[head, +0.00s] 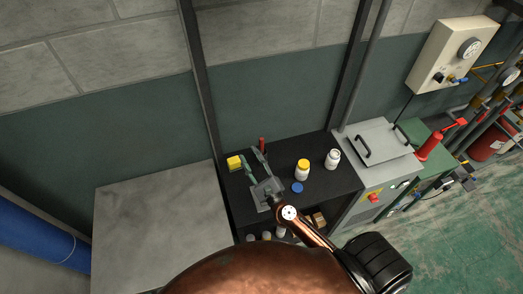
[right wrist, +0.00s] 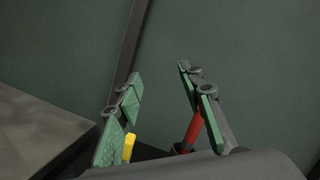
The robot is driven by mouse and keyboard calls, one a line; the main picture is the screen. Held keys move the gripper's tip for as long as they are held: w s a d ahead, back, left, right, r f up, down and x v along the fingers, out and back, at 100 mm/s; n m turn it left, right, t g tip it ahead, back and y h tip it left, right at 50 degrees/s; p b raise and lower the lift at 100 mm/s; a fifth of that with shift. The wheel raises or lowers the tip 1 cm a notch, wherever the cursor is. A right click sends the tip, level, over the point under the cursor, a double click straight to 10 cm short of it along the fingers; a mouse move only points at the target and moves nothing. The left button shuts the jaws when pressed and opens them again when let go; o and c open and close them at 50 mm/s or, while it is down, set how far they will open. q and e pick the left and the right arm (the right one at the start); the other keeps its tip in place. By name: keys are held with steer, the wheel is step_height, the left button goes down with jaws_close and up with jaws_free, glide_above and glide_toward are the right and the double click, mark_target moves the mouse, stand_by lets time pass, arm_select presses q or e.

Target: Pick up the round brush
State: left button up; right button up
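My right gripper (head: 250,158) reaches over the black shelf top with its fingers pointing toward the wall. In the right wrist view its two green-padded fingers (right wrist: 160,76) are spread apart with nothing between the pads. A red upright handle (head: 262,144), possibly the round brush, stands at the back of the shelf just beyond the fingers. In the right wrist view this red handle (right wrist: 192,130) shows beside the right finger, its lower end in something dark. Its bristles cannot be made out. My left gripper is not in view.
A yellow block (head: 235,163) lies left of the fingers. A yellow-capped white bottle (head: 302,170), another white bottle (head: 333,159) and a blue disc (head: 297,188) stand right of the gripper. A dark upright post (head: 203,85) rises behind. The grey table (head: 150,225) at left is bare.

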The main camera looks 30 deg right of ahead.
mark_target(262, 145)
steer(key=d+f+m+g+h, duration=0.4)
steer(key=d+f+m+h, duration=0.3)
steer(key=m, duration=0.4)
steer(key=shift+y, duration=0.3)
steer(key=x, duration=0.8)
steer(key=shift+w+p, duration=0.25)
steer(key=shift+p, duration=0.05)
steer(key=shift+r, duration=0.1)
steer(key=shift+c, duration=0.4)
jaws_close()
